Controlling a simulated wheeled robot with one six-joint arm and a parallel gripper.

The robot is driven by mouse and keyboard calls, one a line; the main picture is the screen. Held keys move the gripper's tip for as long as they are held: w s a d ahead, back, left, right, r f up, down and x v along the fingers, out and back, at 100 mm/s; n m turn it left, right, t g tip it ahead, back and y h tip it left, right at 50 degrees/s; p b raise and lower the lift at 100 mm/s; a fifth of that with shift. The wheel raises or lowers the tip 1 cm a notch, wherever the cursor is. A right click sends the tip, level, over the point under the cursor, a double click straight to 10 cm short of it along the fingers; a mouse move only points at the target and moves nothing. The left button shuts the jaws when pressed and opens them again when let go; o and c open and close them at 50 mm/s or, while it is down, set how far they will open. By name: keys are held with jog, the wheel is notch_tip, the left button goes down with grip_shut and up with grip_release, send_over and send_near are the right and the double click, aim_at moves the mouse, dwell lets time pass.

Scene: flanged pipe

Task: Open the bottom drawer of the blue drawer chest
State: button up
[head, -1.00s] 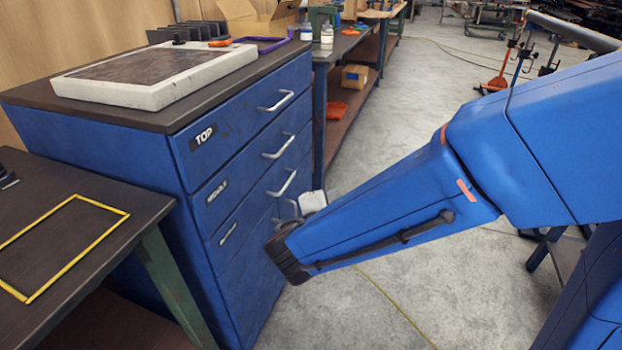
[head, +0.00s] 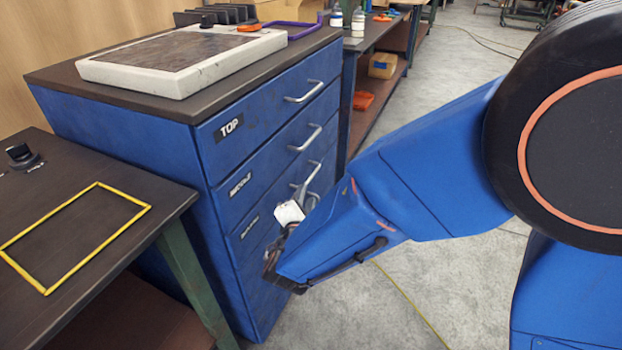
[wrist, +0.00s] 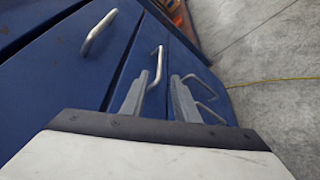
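The blue drawer chest (head: 120,150) stands at left of centre in the head view, all its visible drawer fronts flush. Labels mark the top drawer (head: 265,100), the middle drawer (head: 265,170) and a lower drawer (head: 250,226) whose label is too blurred to read surely. My gripper (head: 303,190) is at the lower part of the chest front, partly hiding the handles there. In the wrist view my gripper (wrist: 159,97) is open and empty, its grey fingers apart. One silver handle (wrist: 158,62) shows between and beyond the fingertips. More handle bars (wrist: 207,88) show right of the fingers, partly hidden.
A dark table (head: 165,200) with a yellow frame (head: 148,208) stands against the chest's near side. A workbench (head: 375,45) stands beyond. Concrete floor (head: 450,270) to the right is open.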

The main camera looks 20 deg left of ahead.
aim_at(310, 178)
jog(key=x, duration=1.1)
jog(key=shift+w, duration=0.35)
grip_shut()
